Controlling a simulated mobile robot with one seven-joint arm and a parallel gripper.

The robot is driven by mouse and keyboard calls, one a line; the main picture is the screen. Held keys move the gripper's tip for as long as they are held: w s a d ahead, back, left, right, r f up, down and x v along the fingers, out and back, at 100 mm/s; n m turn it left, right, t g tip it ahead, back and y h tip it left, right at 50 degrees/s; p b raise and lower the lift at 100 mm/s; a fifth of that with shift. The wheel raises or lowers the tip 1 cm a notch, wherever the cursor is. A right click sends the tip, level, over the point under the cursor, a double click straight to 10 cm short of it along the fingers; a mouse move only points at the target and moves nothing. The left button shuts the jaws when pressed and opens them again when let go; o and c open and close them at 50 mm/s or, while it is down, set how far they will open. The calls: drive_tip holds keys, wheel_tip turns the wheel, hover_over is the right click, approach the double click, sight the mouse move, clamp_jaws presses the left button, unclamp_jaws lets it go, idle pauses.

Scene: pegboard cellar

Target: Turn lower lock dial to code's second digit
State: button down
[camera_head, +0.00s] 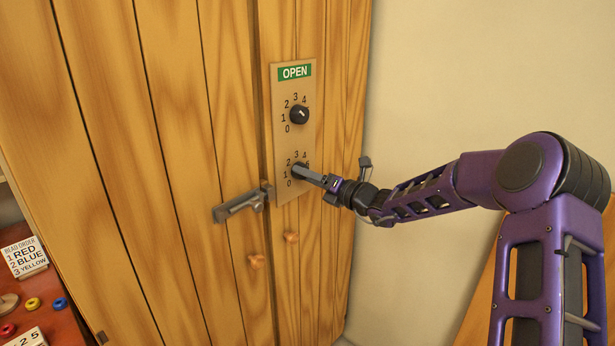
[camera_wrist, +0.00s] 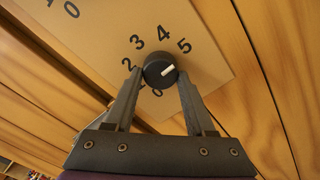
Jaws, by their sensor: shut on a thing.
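The lower lock dial (camera_wrist: 159,70) is a round black knob on a tan plate on the cabinet door. My gripper (camera_wrist: 158,76) is shut on it, one finger at each side. In the wrist view its white mark points to the right and slightly up, near the 5. The digits 2, 3, 4 and 5 show around it; the lower ones are partly hidden by the fingers. In the head view my gripper (camera_head: 304,172) covers much of the lower dial. The upper dial (camera_head: 299,115) sits above, untouched. A code card (camera_head: 28,338) at the lower left shows "2 5", cut off by the frame.
A green OPEN sign (camera_head: 295,72) tops the lock plate. A metal latch handle (camera_head: 238,205) and two wooden knobs (camera_head: 256,262) are on the doors. A bead-order card (camera_head: 25,257) reads red, blue, yellow; coloured rings (camera_head: 33,303) lie on the red table below it.

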drive_tip(key=shift+c, duration=1.3)
unclamp_jaws()
drive_tip(key=v, duration=1.7)
drive_tip(key=shift+s+d+f, duration=0.1)
drive_tip(key=shift+s+d, duration=0.05)
